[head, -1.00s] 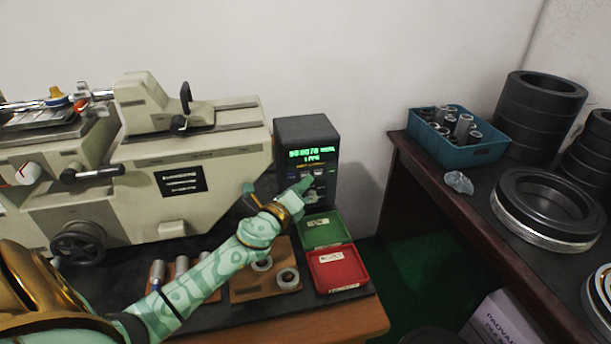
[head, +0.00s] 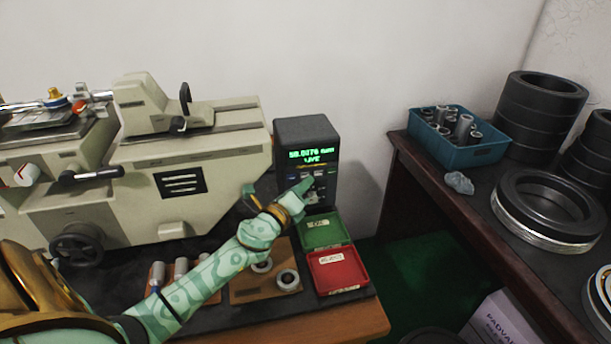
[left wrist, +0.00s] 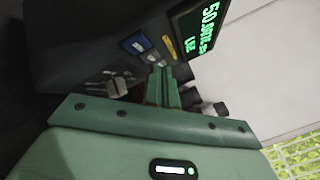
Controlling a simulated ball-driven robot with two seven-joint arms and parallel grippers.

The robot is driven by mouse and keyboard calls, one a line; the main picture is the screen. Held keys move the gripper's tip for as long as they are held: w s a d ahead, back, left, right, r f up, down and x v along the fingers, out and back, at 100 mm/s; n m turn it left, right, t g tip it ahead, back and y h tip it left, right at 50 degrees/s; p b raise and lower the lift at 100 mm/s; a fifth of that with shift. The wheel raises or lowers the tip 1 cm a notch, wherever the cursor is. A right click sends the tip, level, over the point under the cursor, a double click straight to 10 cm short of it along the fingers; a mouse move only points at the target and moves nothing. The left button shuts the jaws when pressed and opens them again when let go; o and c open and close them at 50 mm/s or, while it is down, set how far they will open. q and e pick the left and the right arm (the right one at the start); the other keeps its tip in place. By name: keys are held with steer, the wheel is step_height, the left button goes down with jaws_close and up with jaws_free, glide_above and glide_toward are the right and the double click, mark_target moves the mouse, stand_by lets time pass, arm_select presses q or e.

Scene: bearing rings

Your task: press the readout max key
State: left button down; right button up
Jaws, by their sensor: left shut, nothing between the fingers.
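The readout (head: 307,160) is a dark box at the back of the bench, right of the machine. Its green display reads about "50.0076 mm" with "LIVE" below. The display also shows, sideways, in the left wrist view (left wrist: 200,27). Keys (left wrist: 140,44) sit below the display, blue, white and yellow ones among them; their labels are too small to read. My left gripper (head: 306,183) is shut and empty, its tips at the key area of the readout. In the left wrist view the closed fingers (left wrist: 162,85) point at the panel and hide part of it. My right gripper is not seen.
A green bin (head: 322,232) and a red bin (head: 338,272) lie below the readout. A wooden board (head: 250,289) with rings lies beside them. The cream machine (head: 190,180) stands left. A side table holds a blue crate (head: 460,155) and large rings (head: 548,210).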

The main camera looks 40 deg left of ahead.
arm_select(q)
steer(key=shift+w+a+r, duration=0.1)
steer(key=shift+a+r, duration=0.2)
steer(key=shift+r, duration=0.2)
steer(key=shift+s+d+f+p, duration=0.25)
steer(key=shift+s+d, duration=0.55)
steer(key=shift+d, duration=0.15)
steer(key=shift+s+d+f+p, duration=0.25)
steer(key=shift+s+d, duration=0.5)
steer(key=shift+d, duration=0.2)
